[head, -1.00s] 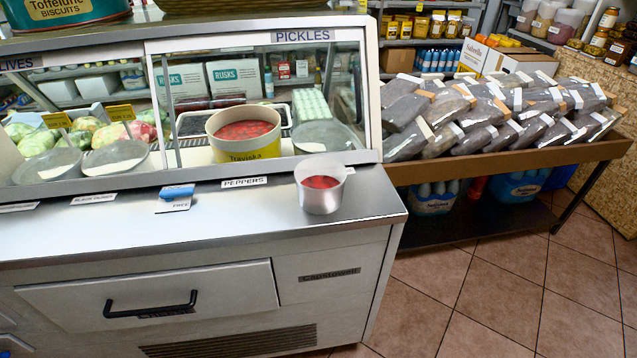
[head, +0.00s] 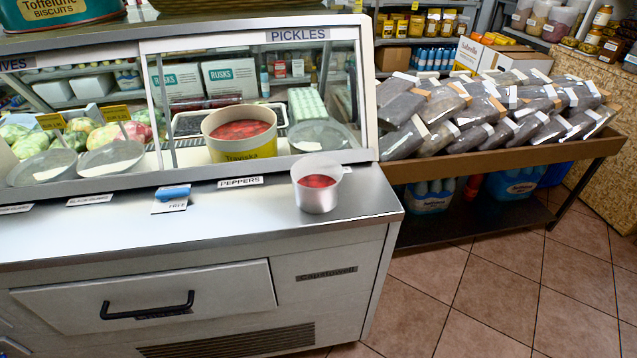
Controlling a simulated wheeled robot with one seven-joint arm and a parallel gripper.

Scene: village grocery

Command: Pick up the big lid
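A grey round lid-like disc (head: 322,134) lies inside the glass display case, to the right of the big yellow-and-cream tub (head: 247,148). The tub is open and holds red peppers in liquid. Two more grey round discs, a left one (head: 42,169) and a right one (head: 110,158), lie behind the glass at the left, in front of the cabbages. I cannot tell for certain which disc is the big lid. A small translucent tub (head: 318,188) with red contents stands open on the steel counter. My gripper is not in view.
The steel counter (head: 250,214) is mostly clear, with a blue item (head: 173,191) near its middle. The case's glass and frame stand between the counter and the discs. A slanted rack (head: 500,150) of bagged goods stands right. Tiled floor (head: 480,285) is free in front.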

